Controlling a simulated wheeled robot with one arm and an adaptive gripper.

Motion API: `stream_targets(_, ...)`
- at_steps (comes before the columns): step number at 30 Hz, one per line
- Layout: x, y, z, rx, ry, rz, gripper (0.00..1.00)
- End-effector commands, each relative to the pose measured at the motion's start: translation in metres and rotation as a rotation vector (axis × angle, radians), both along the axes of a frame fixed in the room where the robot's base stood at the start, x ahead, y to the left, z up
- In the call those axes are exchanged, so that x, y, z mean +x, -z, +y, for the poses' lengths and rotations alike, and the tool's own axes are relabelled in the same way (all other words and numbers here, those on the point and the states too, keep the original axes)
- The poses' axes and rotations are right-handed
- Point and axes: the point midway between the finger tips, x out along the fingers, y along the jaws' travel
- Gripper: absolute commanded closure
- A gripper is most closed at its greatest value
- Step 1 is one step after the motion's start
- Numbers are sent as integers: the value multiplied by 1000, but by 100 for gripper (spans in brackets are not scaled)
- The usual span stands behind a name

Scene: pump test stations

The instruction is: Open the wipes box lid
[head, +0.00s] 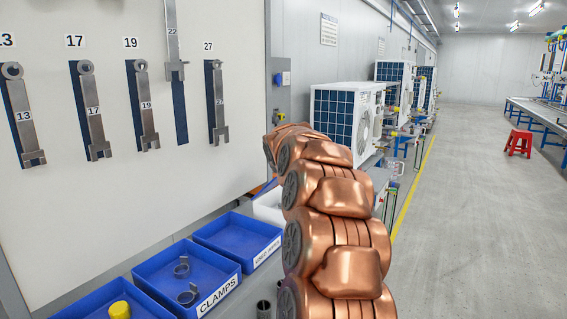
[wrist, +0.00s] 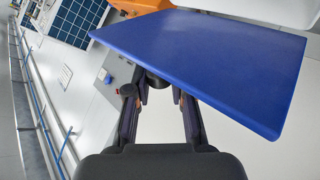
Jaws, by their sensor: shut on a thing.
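A flat blue panel, which looks like the wipes box lid (wrist: 215,55), fills the upper right of the wrist view and lies tilted in the picture. My gripper (wrist: 160,92) is at the panel's lower left edge. Its two fingers are closed on a small dark piece there, apparently the lid's knob or tab. In the head view my copper-coloured arm hides the gripper and most of a white box (head: 267,208), which stands past the blue bins. I cannot tell the lid's exact angle to the box.
Blue bins, one marked CLAMPS (head: 200,280), line the bench at the lower left. A panel of hanging wrenches (head: 90,110) stands behind them. An orange object (wrist: 145,6) lies beyond the lid. White outdoor units (head: 345,120) stand farther on. The floor (head: 470,220) at right is clear near me.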

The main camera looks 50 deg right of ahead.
Motion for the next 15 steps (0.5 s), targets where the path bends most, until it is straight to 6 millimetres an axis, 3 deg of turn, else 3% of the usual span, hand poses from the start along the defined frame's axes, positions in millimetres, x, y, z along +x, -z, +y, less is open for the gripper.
stream_targets(3,12,-12,3,-21,0,93,100)
stream_targets(15,42,-18,9,-77,-1,361,100)
